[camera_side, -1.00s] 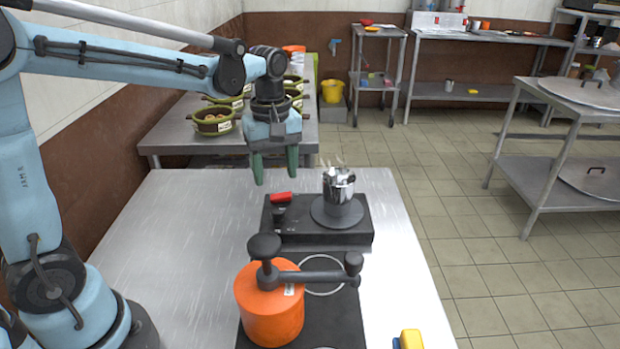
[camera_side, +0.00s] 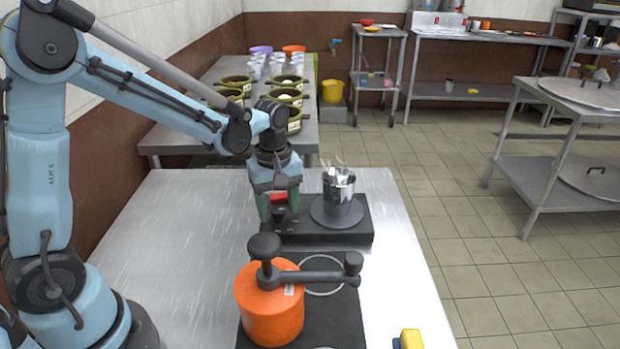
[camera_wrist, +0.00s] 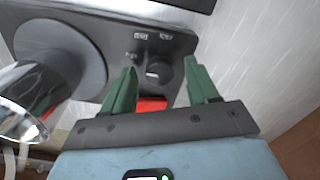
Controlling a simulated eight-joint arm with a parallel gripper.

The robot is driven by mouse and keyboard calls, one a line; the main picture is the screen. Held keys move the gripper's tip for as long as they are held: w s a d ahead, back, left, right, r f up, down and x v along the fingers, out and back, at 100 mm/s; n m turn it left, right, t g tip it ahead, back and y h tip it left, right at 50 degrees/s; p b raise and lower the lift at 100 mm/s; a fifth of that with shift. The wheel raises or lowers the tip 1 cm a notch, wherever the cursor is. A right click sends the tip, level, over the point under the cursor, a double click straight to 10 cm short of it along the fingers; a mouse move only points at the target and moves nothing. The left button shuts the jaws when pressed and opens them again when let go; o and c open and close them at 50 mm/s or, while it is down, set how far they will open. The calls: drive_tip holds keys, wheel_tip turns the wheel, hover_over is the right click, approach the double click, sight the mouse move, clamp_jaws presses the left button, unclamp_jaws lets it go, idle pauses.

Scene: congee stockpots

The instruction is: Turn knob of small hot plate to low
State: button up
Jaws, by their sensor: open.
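The small hot plate (camera_side: 320,238) is a dark box with a round grey burner, on the steel table. Its black knob (camera_wrist: 158,72) has small pale markings beside it; I cannot read its setting. My gripper (camera_wrist: 161,67) has green fingers, pointing down over the hot plate's left part. It is open, with one finger on each side of the knob and a gap visible on both sides. Finger contact with the plate's top is unclear.
A steaming metal pot (camera_side: 338,188) stands on the burner, right of my gripper. An orange pot (camera_side: 268,308) with a dark handle stands nearer, on a black cooktop (camera_side: 335,318). A yellow block (camera_side: 411,339) lies at the front right. The table's left part (camera_side: 170,240) is bare.

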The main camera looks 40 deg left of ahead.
drive_tip(key=c, duration=1)
drive_tip(key=shift+c, duration=0.2)
drive_tip(key=shift+m, duration=0.4)
drive_tip(key=m, duration=0.3)
drive_tip(key=shift+m, duration=0.4)
drive_tip(key=m, duration=0.9)
drive_tip(key=shift+m, duration=2.2)
